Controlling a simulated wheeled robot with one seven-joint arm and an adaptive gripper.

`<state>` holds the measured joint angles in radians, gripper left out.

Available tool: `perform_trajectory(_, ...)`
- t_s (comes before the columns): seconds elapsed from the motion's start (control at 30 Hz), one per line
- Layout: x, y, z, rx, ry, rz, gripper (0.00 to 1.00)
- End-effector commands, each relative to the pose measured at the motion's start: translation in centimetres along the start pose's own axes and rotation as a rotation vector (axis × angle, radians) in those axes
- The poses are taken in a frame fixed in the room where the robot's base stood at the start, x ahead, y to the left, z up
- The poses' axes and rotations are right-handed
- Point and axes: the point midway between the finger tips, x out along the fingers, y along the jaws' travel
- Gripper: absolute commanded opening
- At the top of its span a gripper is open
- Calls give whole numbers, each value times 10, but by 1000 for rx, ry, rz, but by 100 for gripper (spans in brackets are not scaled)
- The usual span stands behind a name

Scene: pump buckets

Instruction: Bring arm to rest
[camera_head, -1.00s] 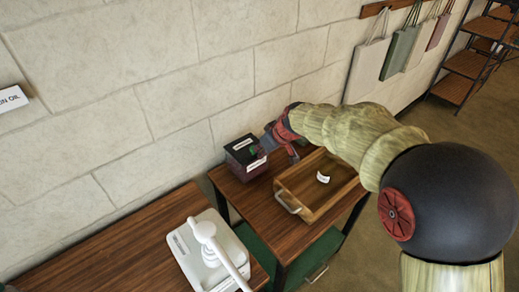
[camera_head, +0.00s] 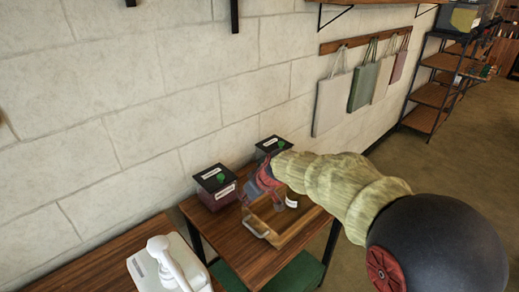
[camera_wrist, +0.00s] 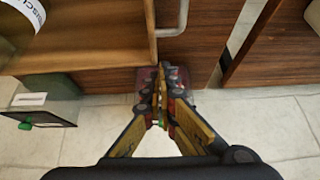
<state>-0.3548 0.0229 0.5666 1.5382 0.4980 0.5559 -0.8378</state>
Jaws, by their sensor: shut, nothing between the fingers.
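My arm reaches in from the right of the head view, and my gripper (camera_head: 250,198) hangs over the small wooden table, by the wooden tray. In the wrist view my gripper (camera_wrist: 160,95) has its fingers together, with nothing held. A dark red bucket with a black lid and green knob (camera_head: 217,189) stands left of my gripper; in the wrist view a dark reddish shape lies behind the fingertips. A second black-lidded bucket (camera_head: 272,146) stands farther back, partly hidden by my arm. It seems to show at the left of the wrist view (camera_wrist: 52,98).
The wooden tray (camera_head: 270,236) with a metal handle holds a labelled bottle (camera_head: 292,198). The stone wall (camera_head: 130,110) runs close behind. Open floor (camera_head: 440,170) lies to the right.

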Motion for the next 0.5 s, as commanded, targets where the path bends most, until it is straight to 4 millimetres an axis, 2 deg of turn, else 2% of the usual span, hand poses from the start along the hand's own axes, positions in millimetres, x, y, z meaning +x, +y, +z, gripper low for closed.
perform_trajectory(0.07, -7, 1, 0, 5, 1, 3, 0)
perform_trajectory(0.17, -36, 6, 4, 33, 1, 18, 0)
perform_trajectory(0.27, -89, 11, 17, 89, -5, 46, 0)
perform_trajectory(0.33, -134, 13, 33, 144, -11, 74, 0)
perform_trajectory(0.5, -234, 8, 88, 291, -34, 153, 0)
